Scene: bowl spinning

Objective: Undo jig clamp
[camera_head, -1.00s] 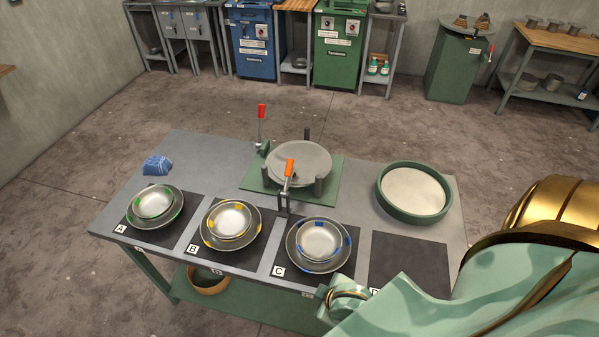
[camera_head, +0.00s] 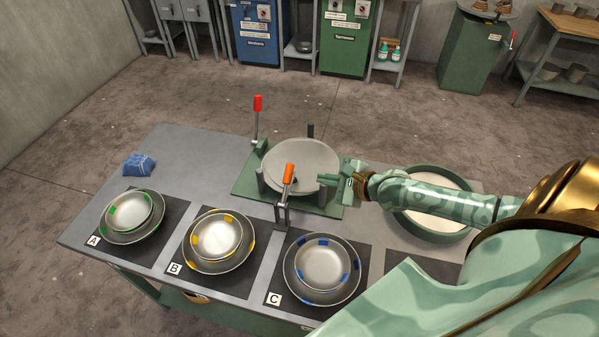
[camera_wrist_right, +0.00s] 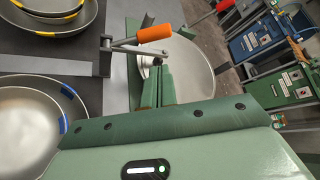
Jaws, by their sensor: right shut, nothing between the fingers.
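The jig is a green base plate (camera_head: 243,184) holding a round grey dish (camera_head: 302,160) between dark posts. The other clamp, with a red handle (camera_head: 257,104), stands upright at the jig's back left. My right gripper (camera_head: 324,179) is shut and empty, just right of the orange handle and apart from it. In the right wrist view its fingertips (camera_wrist_right: 158,66) point toward the dish. My left gripper is out of view.
Bowls on plates stand on dark mats: green-marked at A (camera_head: 129,211), yellow-marked at B (camera_head: 217,237), blue-marked at C (camera_head: 322,263). A round green-rimmed tray (camera_head: 434,232) lies under my right forearm. A blue cloth (camera_head: 138,164) lies at left.

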